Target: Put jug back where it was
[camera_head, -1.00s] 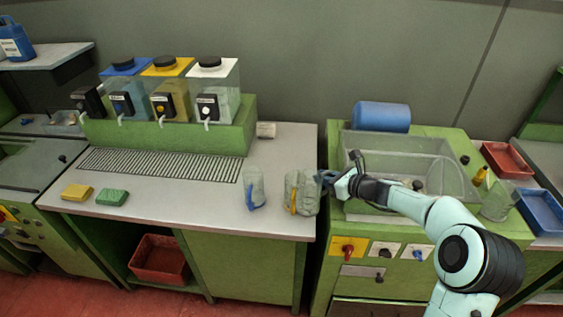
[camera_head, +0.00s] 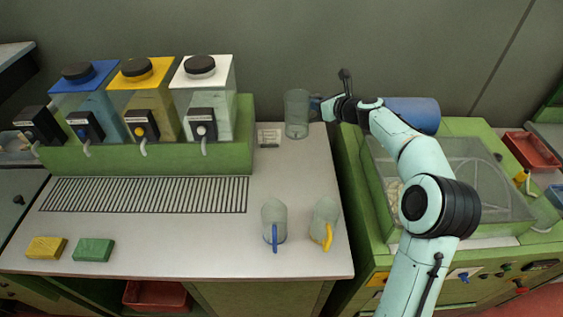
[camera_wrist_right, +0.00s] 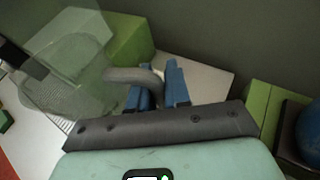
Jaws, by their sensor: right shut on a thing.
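A clear jug (camera_head: 297,113) is at the back right of the pale counter, beside the wall. My right gripper (camera_head: 320,106) comes from the right and is shut on its handle. In the right wrist view the blue fingers of the gripper (camera_wrist_right: 157,88) close around the grey handle (camera_wrist_right: 135,75), with the clear jug body (camera_wrist_right: 70,62) to the left. I cannot tell whether its base touches the counter. A blue-handled jug (camera_head: 273,215) and a yellow-handled jug (camera_head: 325,215) stand upright at the counter's front right. My left gripper is not in view.
A green dispenser stand (camera_head: 200,152) with three tanks fills the back left, behind a drain grille (camera_head: 145,195). A small pale block (camera_head: 268,136) sits left of the held jug. Yellow (camera_head: 46,247) and green (camera_head: 93,249) sponges lie front left. A blue cylinder (camera_head: 412,114) is right.

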